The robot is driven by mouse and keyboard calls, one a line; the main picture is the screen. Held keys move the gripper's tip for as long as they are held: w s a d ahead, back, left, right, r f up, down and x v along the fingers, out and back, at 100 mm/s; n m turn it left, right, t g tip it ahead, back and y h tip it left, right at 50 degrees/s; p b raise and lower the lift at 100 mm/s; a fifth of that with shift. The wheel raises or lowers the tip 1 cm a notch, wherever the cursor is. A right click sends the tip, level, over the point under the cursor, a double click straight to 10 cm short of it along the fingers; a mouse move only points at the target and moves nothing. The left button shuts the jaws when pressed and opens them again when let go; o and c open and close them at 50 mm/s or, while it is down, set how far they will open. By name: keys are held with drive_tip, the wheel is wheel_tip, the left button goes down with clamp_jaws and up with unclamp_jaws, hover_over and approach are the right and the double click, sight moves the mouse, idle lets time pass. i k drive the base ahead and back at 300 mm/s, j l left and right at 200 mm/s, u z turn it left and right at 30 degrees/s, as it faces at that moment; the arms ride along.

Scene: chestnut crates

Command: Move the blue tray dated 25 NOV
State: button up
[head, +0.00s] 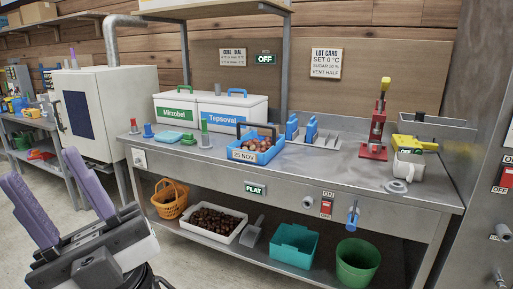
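The blue tray (274,155) stands on the steel bench, a little left of its middle. A white label reading 25 NOV (244,155) is on its front. It has a dark raised handle, and brown chestnuts lie in it. My gripper (52,195) is at the lower left with its two purple fingers apart. It is open and empty, in front of the bench and well away from the tray.
White bins marked Mirzobel (178,112) and Tepsoval (226,118) stand behind the tray. Blue clips (292,127) and a red press (375,135) are to its right. The lower shelf holds an orange basket (170,203), a white chestnut tray (208,237) and a teal bin (293,250).

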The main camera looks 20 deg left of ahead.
sight(258, 146)
drive_tip(key=i+j+u, duration=0.25)
drive_tip(key=i+j, duration=0.25)
drive_tip(key=j, duration=0.2)
drive_tip(key=i+j+u, duration=0.3)
drive_tip(key=i+j, duration=0.3)
drive_tip(key=i+j+u, duration=0.25)
drive_tip(key=i+j, duration=0.25)
drive_tip(key=i+j+u, duration=0.25)
drive_tip(key=i, duration=0.5)
drive_tip(key=j, duration=0.1)
